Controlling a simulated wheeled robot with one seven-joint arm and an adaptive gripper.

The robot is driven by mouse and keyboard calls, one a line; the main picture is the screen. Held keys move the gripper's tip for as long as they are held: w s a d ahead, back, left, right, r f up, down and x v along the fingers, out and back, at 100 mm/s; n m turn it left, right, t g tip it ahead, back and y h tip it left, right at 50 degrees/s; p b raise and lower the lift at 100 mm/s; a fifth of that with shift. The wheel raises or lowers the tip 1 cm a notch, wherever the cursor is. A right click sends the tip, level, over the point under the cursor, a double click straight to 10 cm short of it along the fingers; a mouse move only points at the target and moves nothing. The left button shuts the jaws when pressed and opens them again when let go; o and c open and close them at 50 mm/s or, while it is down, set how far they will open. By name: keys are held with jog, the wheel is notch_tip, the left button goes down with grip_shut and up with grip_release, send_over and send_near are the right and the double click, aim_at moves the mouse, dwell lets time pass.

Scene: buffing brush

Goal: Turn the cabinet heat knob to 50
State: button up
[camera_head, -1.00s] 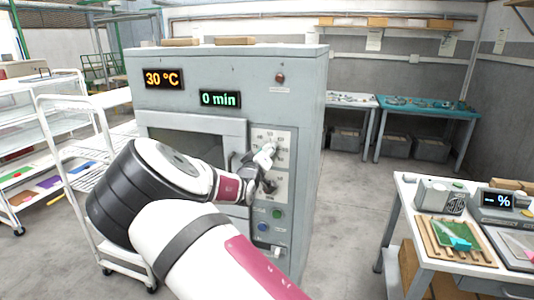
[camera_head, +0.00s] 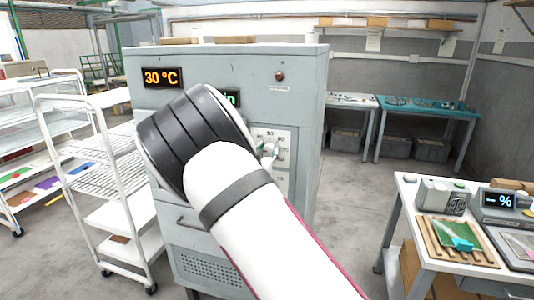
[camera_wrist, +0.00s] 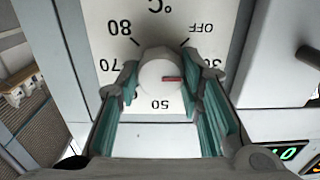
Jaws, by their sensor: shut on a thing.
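The heat knob (camera_wrist: 158,72) is round and white with a red mark on its right side, pointing right, below the 30 label. Its dial panel (camera_wrist: 125,20) shows OFF at upper right, 30 at right, 50 below, and 70 and 80 at left. My gripper (camera_wrist: 160,92) is shut on the knob, one teal-padded finger on each side; the right finger covers part of the scale. In the head view my gripper (camera_head: 267,150) is at the cabinet's control panel, and the knob cannot be made out. The grey cabinet's (camera_head: 300,85) orange display (camera_head: 162,78) reads 30 °C.
A white rack cart (camera_head: 115,215) stands left of the cabinet. A white table (camera_head: 410,190) with a scale and trays stands at right. Floor between cabinet and table is clear.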

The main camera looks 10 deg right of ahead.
jog(key=m, duration=0.4)
jog(key=shift+m+b, duration=0.3)
jog(key=shift+b, duration=0.05)
jog(key=m+b, duration=0.1)
jog(key=m, duration=0.3)
jog(key=shift+f+m, duration=0.1)
jog(key=shift+m, duration=0.2)
jog(key=m+b, duration=0.3)
jog(key=m, duration=0.2)
jog(key=shift+f, duration=0.1)
jog(key=shift+m+b, duration=1.3)
jog(key=shift+m, duration=0.5)
jog(key=o, duration=1.2)
jog(key=shift+c, duration=0.2)
